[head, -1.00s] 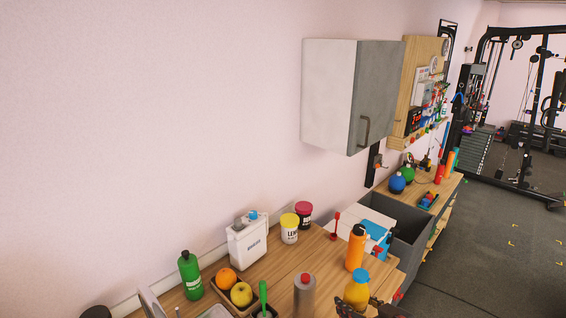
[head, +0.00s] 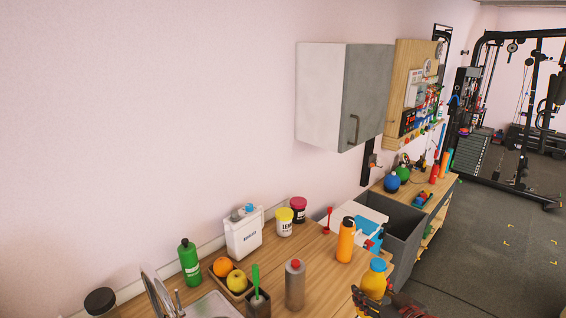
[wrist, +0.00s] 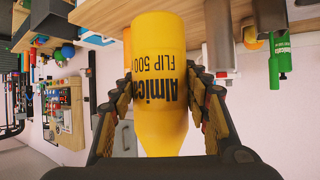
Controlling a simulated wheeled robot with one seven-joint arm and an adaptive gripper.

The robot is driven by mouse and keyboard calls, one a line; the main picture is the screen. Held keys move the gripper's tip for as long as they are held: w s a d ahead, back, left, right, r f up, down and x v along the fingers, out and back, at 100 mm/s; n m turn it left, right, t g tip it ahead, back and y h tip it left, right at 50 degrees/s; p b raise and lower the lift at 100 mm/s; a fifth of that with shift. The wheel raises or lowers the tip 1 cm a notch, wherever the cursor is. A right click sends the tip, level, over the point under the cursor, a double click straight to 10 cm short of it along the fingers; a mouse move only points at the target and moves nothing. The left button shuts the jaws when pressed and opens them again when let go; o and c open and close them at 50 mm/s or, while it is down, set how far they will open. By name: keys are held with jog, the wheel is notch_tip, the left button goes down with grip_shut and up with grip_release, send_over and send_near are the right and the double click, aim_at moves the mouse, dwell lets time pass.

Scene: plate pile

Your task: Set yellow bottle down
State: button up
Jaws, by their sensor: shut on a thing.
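The yellow bottle (head: 374,281) with a blue cap is at the counter's front right edge in the head view. My gripper (head: 378,303) is shut on it, low in that view. The wrist view is upside down; there the yellow bottle (wrist: 160,70) sits between both fingers of my gripper (wrist: 160,90), black lettering facing me. Its base overlaps the wooden counter edge (head: 330,290). I cannot tell whether the base touches the counter top.
An orange bottle (head: 345,241) stands just behind it, and a grey bottle (head: 295,285) with a red cap stands to the left. A fruit tray (head: 245,293), green bottle (head: 189,263) and white canister (head: 243,235) are farther left. Bare wood lies between the grey and orange bottles.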

jog(key=shift+w+d+f+m+h, duration=0.25)
jog(key=shift+w+d+m+h, duration=0.35)
jog(key=shift+w+d, duration=0.25)
jog(key=w+a+f+m+h+b, duration=0.1)
jog(key=a+f, duration=0.5)
jog(key=f, duration=0.3)
jog(key=shift+w+f+m+t+h, duration=0.3)
jog(key=shift+f+h, duration=0.1)
